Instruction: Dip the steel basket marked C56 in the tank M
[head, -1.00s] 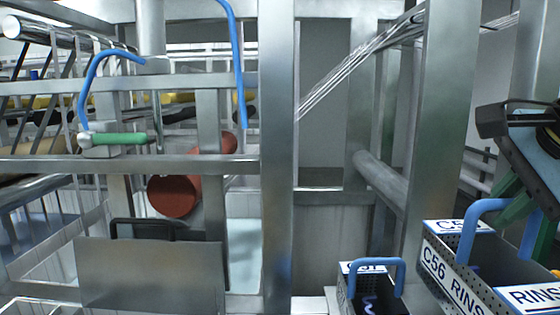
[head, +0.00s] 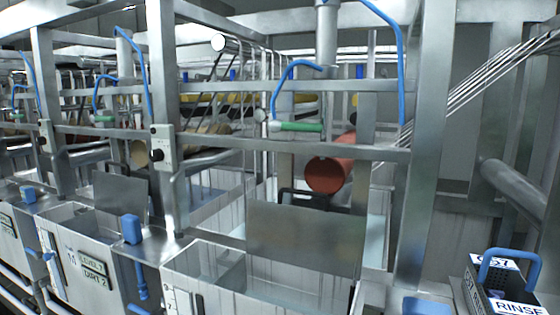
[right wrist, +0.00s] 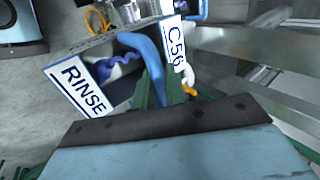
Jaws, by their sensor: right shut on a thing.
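The steel basket marked C56 (right wrist: 112,52) shows in the right wrist view, with white labels reading C56 and RINSE and a blue looped handle. My right gripper (right wrist: 155,88) is shut on that handle; its fingertips are partly hidden. The basket and my right gripper are outside the head view. Several open tanks stand in a row in the head view, among them a near tank (head: 178,268) with liquid inside and a tank at left (head: 50,222). My left gripper is not in view.
Another basket (head: 482,300) with a blue handle, apparently marked C57, stands at the lower right. Steel posts (head: 428,150), crossbars, a flat metal plate (head: 305,242) and a red roller (head: 330,175) crowd the space at and above the tanks.

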